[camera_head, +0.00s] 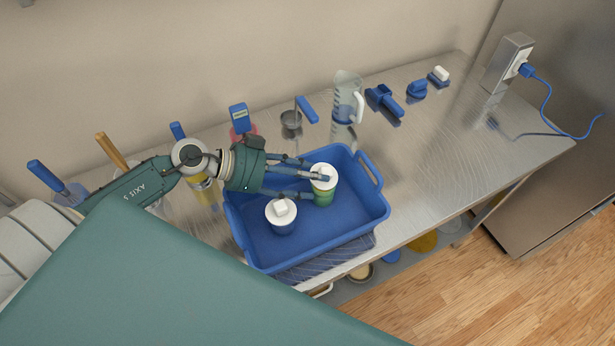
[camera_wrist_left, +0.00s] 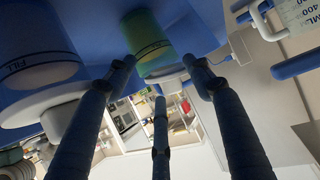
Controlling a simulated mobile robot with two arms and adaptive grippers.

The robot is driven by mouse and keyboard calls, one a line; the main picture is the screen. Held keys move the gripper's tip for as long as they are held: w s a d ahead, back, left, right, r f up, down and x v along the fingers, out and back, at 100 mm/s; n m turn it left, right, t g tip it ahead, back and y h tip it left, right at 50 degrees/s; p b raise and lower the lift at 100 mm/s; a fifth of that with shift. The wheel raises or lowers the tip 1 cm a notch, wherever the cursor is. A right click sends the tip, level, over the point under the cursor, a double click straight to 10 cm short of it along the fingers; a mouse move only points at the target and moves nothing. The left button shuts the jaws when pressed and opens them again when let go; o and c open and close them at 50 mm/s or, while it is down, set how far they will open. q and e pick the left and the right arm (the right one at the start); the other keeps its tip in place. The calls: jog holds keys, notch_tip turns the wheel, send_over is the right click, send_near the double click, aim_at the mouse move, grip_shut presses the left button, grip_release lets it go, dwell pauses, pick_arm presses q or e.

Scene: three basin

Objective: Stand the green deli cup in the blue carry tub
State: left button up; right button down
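The green deli cup (camera_head: 323,194), with a white lid, stands upright inside the blue carry tub (camera_head: 372,211), towards its back right. My left gripper (camera_head: 315,186) reaches over the tub from the left, its fingers spread around the cup. In the left wrist view the green cup (camera_wrist_left: 152,42) shows upside down between the fingertips (camera_wrist_left: 159,72). A small gap shows at one side, and contact at the other is hard to judge. The cup's base meets the blue tub floor. My right gripper is not in view.
A blue cup with a white lid (camera_head: 281,216) stands in the tub, left of the green one. Behind the tub are a clear jug (camera_head: 347,97), a strainer (camera_head: 291,121) and blue-handled tools.

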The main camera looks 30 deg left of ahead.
pick_arm(q)
jog(key=shift+s+f, duration=0.15)
jog(key=shift+f, duration=0.1)
jog(key=shift+r, duration=0.1)
jog(key=r+b+v, duration=0.1)
jog(key=b+v, duration=0.1)
jog(key=v, duration=1)
dwell(0.6)
